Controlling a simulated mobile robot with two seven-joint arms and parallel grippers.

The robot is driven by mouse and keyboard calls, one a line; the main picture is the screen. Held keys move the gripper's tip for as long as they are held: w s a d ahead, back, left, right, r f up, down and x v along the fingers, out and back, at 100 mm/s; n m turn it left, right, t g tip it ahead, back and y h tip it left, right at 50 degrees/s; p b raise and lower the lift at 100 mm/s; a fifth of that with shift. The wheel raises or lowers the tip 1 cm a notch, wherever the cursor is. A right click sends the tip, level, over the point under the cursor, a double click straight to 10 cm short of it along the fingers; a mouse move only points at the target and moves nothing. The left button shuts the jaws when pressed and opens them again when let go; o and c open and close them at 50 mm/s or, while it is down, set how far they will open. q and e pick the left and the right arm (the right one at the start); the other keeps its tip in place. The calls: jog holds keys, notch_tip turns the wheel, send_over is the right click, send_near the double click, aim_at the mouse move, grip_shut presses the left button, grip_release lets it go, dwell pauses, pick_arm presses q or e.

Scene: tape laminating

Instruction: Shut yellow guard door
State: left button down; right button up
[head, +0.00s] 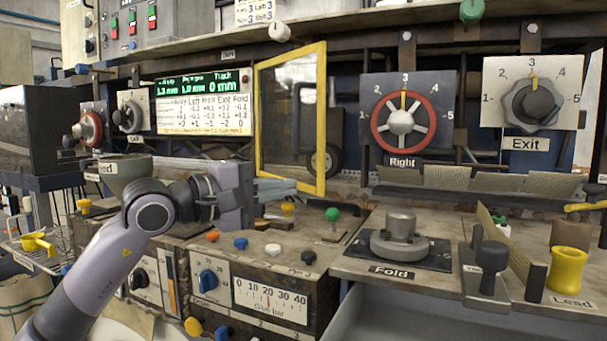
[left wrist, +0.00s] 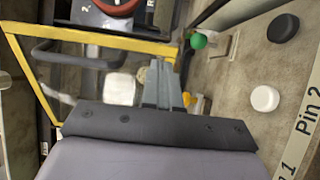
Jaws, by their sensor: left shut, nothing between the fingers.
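The yellow guard door (head: 321,110) is a yellow-framed clear panel right of the green display in the head view. It stands at an angle, its right edge looking nearer to me than its left. Its yellow frame also crosses the upper left of the left wrist view (left wrist: 100,42). My left gripper (head: 296,187) is shut and empty at the door's lower edge. In the left wrist view its fingertips (left wrist: 160,66) are close to a frame corner; I cannot tell whether they touch. My right gripper is not in view.
A green-topped lever (head: 333,215) stands just right of the left fingertips. The red Right handwheel (head: 402,122) is right of the door. The grey Fold knob (head: 399,236) and the yellow Lead cup (head: 567,269) stand on the bench. Several coloured pins lie below the gripper.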

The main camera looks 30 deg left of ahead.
aim_at(319, 182)
pick_arm(q)
jog(key=p+x, duration=0.1)
jog(key=x, duration=0.2)
jog(key=shift+w+d+r, duration=0.1)
jog(key=shift+w+d, duration=0.1)
jog(key=shift+w, duration=0.05)
jog(key=shift+w+d, duration=0.2)
jog(key=shift+w, duration=0.3)
jog(key=shift+w+d, duration=0.25)
jog(key=shift+w, duration=0.1)
jog(key=p+x, duration=0.1)
jog(key=x, duration=0.4)
jog(key=shift+w, duration=0.1)
jog(key=shift+w+d, duration=0.15)
jog(key=shift+w, duration=0.15)
jog(key=shift+s, duration=0.1)
